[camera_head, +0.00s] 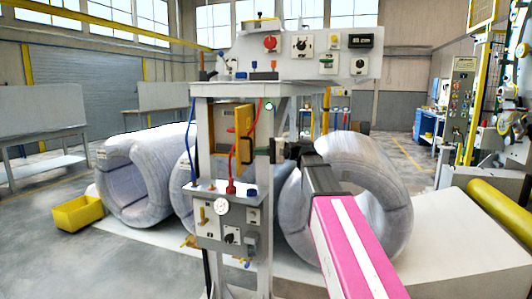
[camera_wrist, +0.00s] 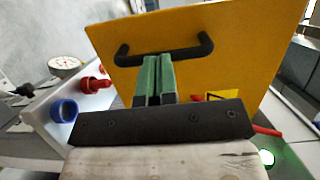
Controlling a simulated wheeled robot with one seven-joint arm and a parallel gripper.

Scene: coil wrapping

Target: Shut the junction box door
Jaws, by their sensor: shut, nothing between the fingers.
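The junction box door is a yellow panel (camera_head: 245,119) on the grey stand in the head view, seen narrow and at an angle. In the wrist view the yellow door (camera_wrist: 235,65) fills the upper middle and carries a black bar handle (camera_wrist: 195,48) and a warning label. My gripper (camera_head: 275,148) reaches in from the right of the door in the head view.
The grey stand has a lower panel (camera_head: 229,222) and an upper panel (camera_head: 345,64) with switches. Red and blue cables hang near the door. A gauge (camera_wrist: 65,63) and a blue knob (camera_wrist: 64,110) stand left of my fingers. White coils (camera_head: 148,177) lie behind.

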